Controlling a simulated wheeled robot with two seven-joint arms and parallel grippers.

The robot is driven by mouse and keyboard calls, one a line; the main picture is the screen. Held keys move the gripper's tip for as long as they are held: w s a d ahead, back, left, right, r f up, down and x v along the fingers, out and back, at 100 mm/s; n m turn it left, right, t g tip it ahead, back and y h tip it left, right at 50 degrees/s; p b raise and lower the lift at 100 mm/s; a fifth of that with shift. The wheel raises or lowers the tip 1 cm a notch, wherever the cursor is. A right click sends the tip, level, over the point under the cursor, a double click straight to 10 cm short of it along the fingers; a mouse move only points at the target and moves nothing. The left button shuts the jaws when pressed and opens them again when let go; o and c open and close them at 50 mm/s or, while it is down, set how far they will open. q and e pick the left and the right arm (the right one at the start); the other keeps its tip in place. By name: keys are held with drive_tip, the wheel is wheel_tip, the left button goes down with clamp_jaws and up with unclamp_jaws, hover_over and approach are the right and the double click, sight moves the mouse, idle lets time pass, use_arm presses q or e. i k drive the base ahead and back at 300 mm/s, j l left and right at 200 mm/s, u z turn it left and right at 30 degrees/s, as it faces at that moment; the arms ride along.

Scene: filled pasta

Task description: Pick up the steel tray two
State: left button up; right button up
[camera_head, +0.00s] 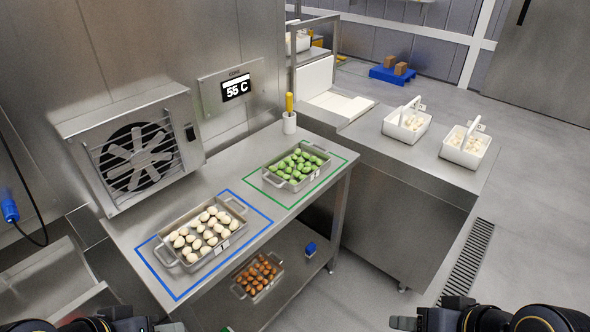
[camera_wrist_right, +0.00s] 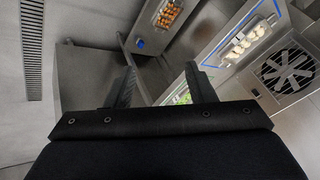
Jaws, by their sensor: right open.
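Three steel trays with handles are in the head view; I cannot tell which is tray two. One steel tray (camera_head: 189,263) holds pale filled pasta inside a blue outline. Another steel tray (camera_head: 293,183) holds green pasta inside a green outline. A third steel tray (camera_head: 239,292) with orange-brown pieces sits on the lower shelf. My right gripper (camera_head: 402,323) is low at the right, apart from all trays. In the right wrist view it (camera_wrist_right: 163,85) is open and empty. My left gripper (camera_head: 170,326) is cut off at the bottom edge, and its jaws are unclear.
A fan unit (camera_head: 137,152) and a 55 C display (camera_head: 236,88) are at the wall behind the steel table (camera_head: 236,178). A yellow-handled tool stands in a white holder (camera_head: 289,123). Two white baskets (camera_head: 407,124) (camera_head: 465,146) sit on the right counter. Open floor lies at the right.

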sight(293, 168)
drive_tip(key=i+l+u, duration=0.3)
drive_tip(key=u, duration=0.15)
drive_tip(key=i+l+u, duration=0.3)
drive_tip(key=u, duration=0.2)
drive_tip(key=i+l+u, duration=0.2)
drive_tip(key=l+u, duration=0.25)
drive_tip(key=l, duration=0.2)
